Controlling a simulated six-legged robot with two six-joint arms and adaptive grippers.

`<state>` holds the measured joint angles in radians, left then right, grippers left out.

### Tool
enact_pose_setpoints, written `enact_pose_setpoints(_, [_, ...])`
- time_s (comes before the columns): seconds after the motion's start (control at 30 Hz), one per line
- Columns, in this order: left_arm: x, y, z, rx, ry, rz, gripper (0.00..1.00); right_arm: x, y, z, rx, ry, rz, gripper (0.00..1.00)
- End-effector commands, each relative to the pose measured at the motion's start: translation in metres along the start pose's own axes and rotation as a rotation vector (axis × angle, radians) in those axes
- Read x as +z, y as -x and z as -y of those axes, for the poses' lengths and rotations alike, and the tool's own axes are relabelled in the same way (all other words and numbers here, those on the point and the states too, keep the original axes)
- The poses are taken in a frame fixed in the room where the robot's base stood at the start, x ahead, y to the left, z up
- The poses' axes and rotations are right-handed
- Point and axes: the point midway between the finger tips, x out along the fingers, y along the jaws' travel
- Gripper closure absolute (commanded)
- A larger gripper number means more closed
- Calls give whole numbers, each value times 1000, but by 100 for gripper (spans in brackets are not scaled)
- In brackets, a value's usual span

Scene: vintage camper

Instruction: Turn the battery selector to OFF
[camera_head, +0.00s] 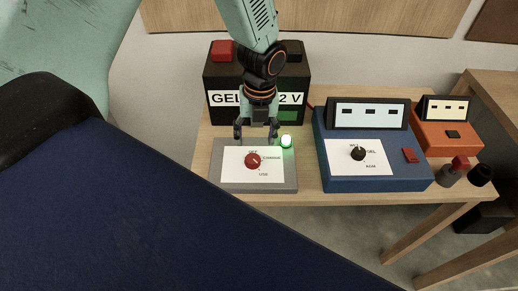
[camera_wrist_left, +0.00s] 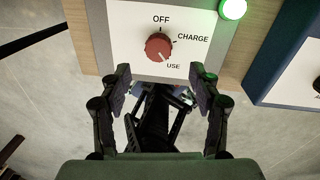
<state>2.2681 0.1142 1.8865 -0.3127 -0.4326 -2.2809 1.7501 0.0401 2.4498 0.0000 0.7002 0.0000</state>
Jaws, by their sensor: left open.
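The battery selector is a round red knob (camera_head: 252,160) on a white label on a grey box (camera_head: 228,186); the label reads OFF, CHARGE and USE. In the left wrist view the knob (camera_wrist_left: 158,46) carries a pale mark that appears to point toward USE at the lower right. A green lamp (camera_head: 286,141) glows at the box's upper right corner. My left gripper (camera_head: 257,133) is open and empty just behind and above the knob. In the left wrist view its two fingers (camera_wrist_left: 160,80) stand apart, below the knob in the picture and not touching it. My right gripper is not in view.
A black battery (camera_head: 256,105) marked GEL stands behind the grey box. To its right are a blue charger (camera_head: 376,180) with a black dial (camera_head: 358,153), and an orange unit (camera_head: 448,137). All stand on a wooden table (camera_head: 310,197). A dark blue surface fills the lower left.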

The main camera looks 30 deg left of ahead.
Motion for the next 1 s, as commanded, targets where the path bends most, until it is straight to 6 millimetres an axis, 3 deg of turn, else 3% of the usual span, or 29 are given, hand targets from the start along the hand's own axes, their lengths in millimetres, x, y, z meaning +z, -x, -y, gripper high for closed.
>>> enact_pose_setpoints(0.6, [-6,-74,-2,1,0,-2,37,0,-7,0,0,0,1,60])
enact_pose_setpoints(0.97, [-3,-78,0,0,0,-1,37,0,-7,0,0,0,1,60])
enact_pose_setpoints(1.0, [-3,-78,0,0,0,-1,41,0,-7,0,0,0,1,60])
